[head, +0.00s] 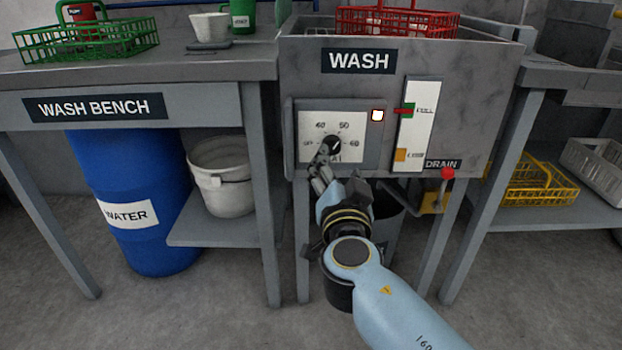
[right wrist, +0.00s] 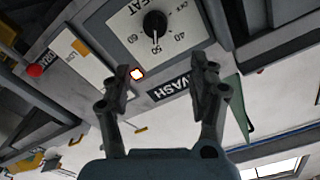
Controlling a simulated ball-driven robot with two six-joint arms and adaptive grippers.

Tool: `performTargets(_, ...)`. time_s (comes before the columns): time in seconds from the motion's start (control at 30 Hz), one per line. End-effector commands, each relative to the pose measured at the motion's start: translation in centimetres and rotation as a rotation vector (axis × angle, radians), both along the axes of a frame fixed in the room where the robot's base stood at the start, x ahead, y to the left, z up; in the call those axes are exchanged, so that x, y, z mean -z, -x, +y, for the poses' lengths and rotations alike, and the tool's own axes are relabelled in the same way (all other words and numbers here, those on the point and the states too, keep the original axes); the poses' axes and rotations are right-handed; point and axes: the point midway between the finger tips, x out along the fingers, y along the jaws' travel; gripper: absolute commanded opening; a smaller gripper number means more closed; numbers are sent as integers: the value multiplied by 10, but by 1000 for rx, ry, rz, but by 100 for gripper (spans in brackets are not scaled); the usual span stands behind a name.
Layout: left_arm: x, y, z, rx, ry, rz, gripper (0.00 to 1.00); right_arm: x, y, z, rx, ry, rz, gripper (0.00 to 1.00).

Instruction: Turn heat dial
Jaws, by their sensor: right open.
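The heat dial (head: 333,145) is a round black knob on a white scale plate on the front of the wash sink. Its pale pointer is toward the upper right, near the 50 mark. In the right wrist view the dial (right wrist: 155,23) shows beyond the fingertips, with its mark by the 50. My right gripper (head: 321,160) is in front of the dial's lower left and partly covers the plate. In the right wrist view the gripper (right wrist: 158,72) has its fingers spread with nothing between them. My left gripper is not in view.
A lit indicator lamp (head: 377,115) is right of the dial. A white slider panel (head: 415,125) and a red-topped drain valve (head: 447,174) are further right. The wash bench (head: 200,105) stands left, with a blue water barrel (head: 135,235) and a white bucket (head: 222,185) below.

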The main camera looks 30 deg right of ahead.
Motion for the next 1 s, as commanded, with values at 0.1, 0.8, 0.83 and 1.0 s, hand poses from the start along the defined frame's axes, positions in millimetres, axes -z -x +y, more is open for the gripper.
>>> performTargets(0.1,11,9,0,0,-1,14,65,13,-3,1,0,-4,4,60)
performTargets(0.8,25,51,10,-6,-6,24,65,11,-91,-53,-1,-4,4,60)
performTargets(0.83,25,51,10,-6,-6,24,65,11,-92,-54,-1,-4,4,60)
performTargets(1.0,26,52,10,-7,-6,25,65,12,-94,-56,0,-4,5,60)
